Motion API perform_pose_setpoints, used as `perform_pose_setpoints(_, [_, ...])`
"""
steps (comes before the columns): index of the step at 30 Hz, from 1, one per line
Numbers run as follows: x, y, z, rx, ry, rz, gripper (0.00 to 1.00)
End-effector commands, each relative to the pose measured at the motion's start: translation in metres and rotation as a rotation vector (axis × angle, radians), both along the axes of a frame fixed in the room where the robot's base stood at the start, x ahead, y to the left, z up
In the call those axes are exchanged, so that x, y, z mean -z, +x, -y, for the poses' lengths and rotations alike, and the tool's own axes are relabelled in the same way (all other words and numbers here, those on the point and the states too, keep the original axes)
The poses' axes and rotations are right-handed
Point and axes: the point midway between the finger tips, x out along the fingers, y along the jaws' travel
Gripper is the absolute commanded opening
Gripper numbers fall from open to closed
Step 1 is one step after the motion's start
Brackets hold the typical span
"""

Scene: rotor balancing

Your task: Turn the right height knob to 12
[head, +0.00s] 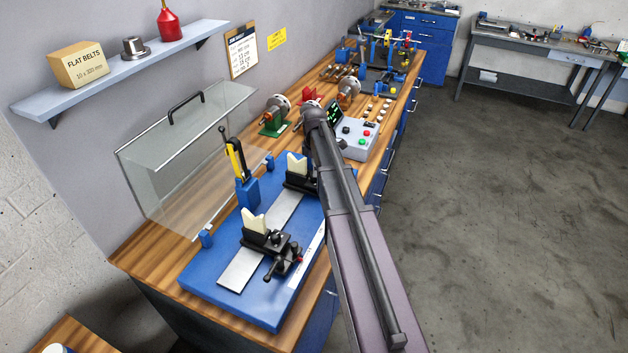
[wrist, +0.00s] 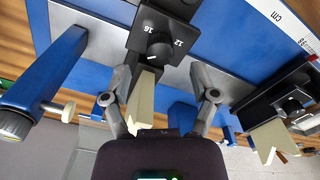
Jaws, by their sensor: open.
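In the wrist view the black height knob (wrist: 160,49) sits on a dark dial block with the marks 16 and 12. I cannot read its pointer surely. My gripper (wrist: 160,73) is open, its fingers spread on either side below the knob, apart from it. A cream V-block (wrist: 142,100) shows between the fingers. In the head view the right support with its cream V-block (head: 296,165) is partly hidden by my arm, which also hides the gripper and knob. The left support (head: 258,240) stands nearer on the blue base (head: 215,268); it shows in the wrist view at right (wrist: 290,108).
A clear hinged guard (head: 165,165) stands behind the blue base. A yellow-handled lever (head: 236,160) rises at its back edge. A control box (head: 358,138) with buttons and several rotor parts lie farther along the wooden bench. The floor at right is clear.

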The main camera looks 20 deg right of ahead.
Motion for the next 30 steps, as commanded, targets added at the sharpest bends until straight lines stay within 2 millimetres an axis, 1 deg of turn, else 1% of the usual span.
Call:
perform_pose_setpoints(1, [0.008, 0.000, 0.000, 0.000, 0.000, 0.000, 0.76])
perform_pose_setpoints(3, [0.014, 0.000, 0.000, 0.000, 0.000, 0.000, 0.76])
perform_pose_setpoints(12, [0.032, 0.000, -0.001, -0.001, 0.000, 0.000, 0.76])
perform_pose_setpoints(18, [0.036, 0.000, -0.001, -0.001, 0.000, 0.000, 0.76])
perform_pose_setpoints(28, [0.036, 0.000, -0.001, -0.002, 0.000, 0.000, 0.76])
perform_pose_setpoints(29, [0.036, 0.000, -0.001, -0.002, 0.000, 0.000, 0.73])
perform_pose_setpoints(30, [0.036, 0.000, -0.001, -0.002, 0.000, 0.000, 0.61])
